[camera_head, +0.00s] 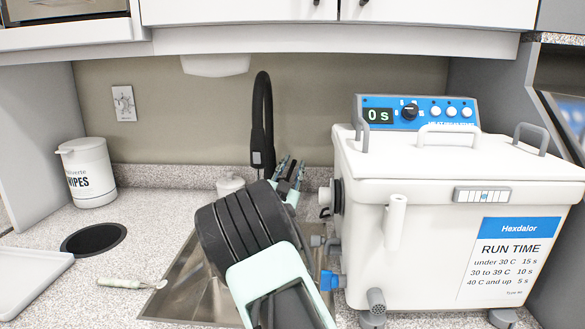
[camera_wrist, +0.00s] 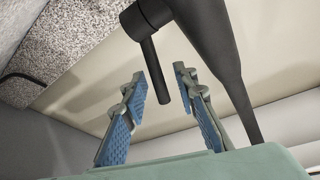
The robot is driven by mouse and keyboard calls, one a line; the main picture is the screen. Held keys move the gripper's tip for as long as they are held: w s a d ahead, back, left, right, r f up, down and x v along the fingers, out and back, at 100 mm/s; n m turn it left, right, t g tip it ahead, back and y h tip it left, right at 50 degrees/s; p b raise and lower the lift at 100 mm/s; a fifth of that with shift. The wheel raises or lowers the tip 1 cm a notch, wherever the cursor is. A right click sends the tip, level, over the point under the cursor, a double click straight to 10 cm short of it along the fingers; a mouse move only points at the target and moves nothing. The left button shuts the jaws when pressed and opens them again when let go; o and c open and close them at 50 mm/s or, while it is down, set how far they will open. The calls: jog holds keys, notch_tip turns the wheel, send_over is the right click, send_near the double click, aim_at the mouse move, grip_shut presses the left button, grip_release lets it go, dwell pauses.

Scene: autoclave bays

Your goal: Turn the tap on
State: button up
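The black tap (camera_head: 262,115) rises as a tall arch behind the steel sink (camera_head: 180,290). Its dark body (camera_wrist: 215,45) and a short rod-like lever (camera_wrist: 152,65) show in the wrist view. My gripper (camera_head: 288,170) is beside the tap, to its right in the head view. In the wrist view my gripper (camera_wrist: 160,82) is open, with one blue-padded finger on each side of the lever. The lever's end appears between the fingers; I see gaps, and cannot tell its depth. In the head view the tap's lower part and lever are hidden behind my arm.
A white Hexdalor machine (camera_head: 430,200) stands close on the right, with side fittings near my gripper. A wipes tub (camera_head: 90,175), a round counter hole (camera_head: 94,238), a toothbrush-like tool (camera_head: 130,284) and a white tray (camera_head: 25,275) are left. Cabinets (camera_head: 340,40) hang above.

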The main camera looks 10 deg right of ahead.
jog(key=v, duration=1.2)
jog(key=shift+r, duration=0.1)
